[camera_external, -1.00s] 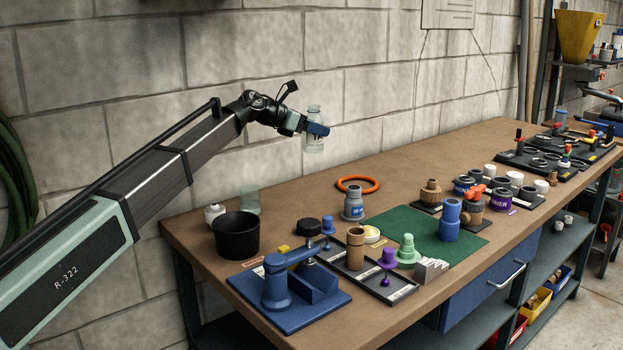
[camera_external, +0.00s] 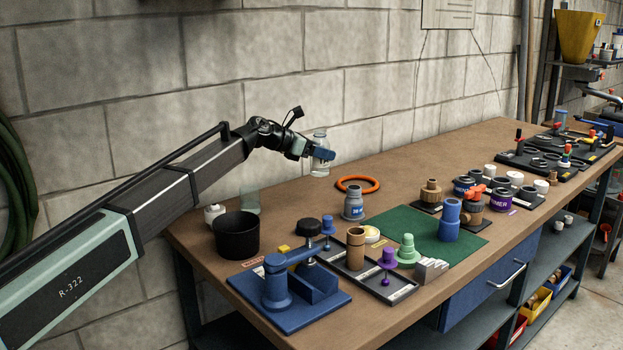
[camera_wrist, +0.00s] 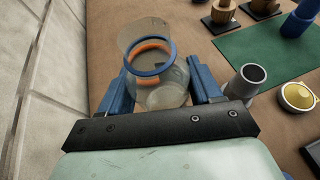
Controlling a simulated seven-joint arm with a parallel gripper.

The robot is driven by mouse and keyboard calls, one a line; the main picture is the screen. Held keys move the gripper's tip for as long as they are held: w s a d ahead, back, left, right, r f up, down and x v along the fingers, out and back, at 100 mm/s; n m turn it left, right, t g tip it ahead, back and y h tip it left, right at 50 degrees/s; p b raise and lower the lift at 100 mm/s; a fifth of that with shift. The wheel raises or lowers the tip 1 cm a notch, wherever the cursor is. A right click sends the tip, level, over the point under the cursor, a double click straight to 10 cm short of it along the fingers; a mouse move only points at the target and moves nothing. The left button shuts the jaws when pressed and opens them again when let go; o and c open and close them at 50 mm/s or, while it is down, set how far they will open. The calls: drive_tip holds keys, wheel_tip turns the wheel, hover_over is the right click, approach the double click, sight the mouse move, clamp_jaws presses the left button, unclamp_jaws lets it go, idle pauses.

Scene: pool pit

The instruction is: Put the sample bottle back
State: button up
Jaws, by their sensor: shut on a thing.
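The sample bottle (camera_external: 320,158) is clear glass and stands upright in my gripper (camera_external: 323,153), in the air above the back of the bench near the wall. In the wrist view my gripper (camera_wrist: 165,92) has its two blue fingers on either side of the bottle (camera_wrist: 165,88), shut on it. A blue ring shows at the bottle's top. An orange ring (camera_external: 357,184) lies on the bench below and a little right of the bottle; it shows through the glass in the wrist view (camera_wrist: 150,46).
A clear glass jar (camera_external: 249,201) stands behind a black pot (camera_external: 236,236) at the bench's left end. Bare bench lies around the orange ring.

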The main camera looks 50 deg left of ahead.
drive_tip(key=shift+f, duration=4)
drive_tip(key=shift+f, duration=0.1)
drive_tip(key=o, duration=1.1)
drive_tip(key=shift+o, duration=0.2)
drive_tip(key=shift+s, duration=0.1)
drive_tip(key=v, duration=1.2)
